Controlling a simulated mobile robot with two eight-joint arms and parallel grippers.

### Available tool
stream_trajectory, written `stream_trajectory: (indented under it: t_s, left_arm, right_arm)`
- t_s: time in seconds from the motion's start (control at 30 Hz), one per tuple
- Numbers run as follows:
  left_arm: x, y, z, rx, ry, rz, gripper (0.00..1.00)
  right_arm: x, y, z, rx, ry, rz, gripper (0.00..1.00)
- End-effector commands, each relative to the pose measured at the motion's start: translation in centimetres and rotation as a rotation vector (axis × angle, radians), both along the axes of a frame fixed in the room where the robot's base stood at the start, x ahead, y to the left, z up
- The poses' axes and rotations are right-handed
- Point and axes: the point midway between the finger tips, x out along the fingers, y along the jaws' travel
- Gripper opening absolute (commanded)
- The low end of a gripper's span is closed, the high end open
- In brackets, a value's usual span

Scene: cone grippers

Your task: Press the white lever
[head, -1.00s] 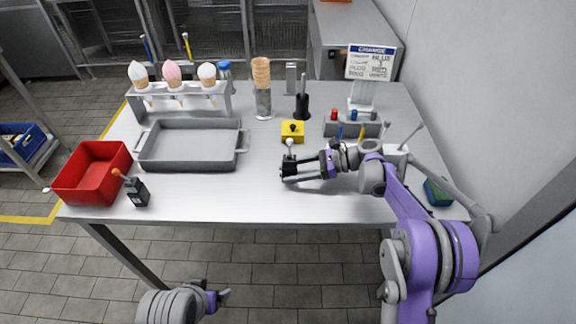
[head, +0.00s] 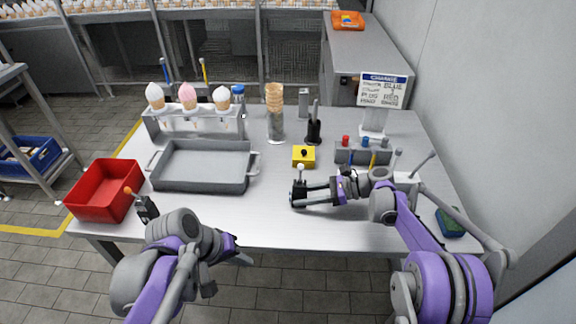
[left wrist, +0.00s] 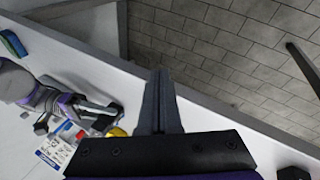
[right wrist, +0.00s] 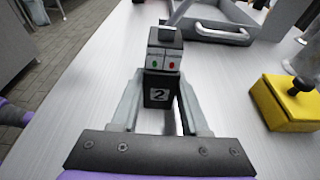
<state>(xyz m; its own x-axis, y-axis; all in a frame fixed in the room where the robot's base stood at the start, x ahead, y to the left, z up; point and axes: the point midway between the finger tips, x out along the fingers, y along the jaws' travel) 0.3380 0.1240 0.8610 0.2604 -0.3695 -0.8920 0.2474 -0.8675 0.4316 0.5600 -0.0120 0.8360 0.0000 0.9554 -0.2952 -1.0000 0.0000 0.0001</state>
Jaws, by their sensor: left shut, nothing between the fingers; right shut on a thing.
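The white lever, a stick with a white ball tip (head: 300,168), stands up from a small black box (head: 298,188) near the table's front edge. My right gripper (head: 302,198) is shut on this black box. My left gripper (head: 246,259) is shut and empty, low in front of the table edge, left of the lever. Its closed fingers show in the left wrist view (left wrist: 160,85).
An orange-tipped lever (head: 128,191) on another black box stands at the left, beside a red bin (head: 103,207). A grey tray (head: 204,184), a yellow block (head: 304,163) with a black knob and an ice-cream cone rack (head: 168,133) stand behind. Table between tray and white lever is clear.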

Motion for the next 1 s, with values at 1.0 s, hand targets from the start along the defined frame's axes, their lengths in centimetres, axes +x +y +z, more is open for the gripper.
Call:
stream_trajectory:
  t_s: [1.0]
  left_arm:
    - [26.5,2.4,5.5,-1.086,0.237,0.102,0.00]
  right_arm:
    - [0.0,0.0,0.0,-0.001,0.000,0.000,0.14]
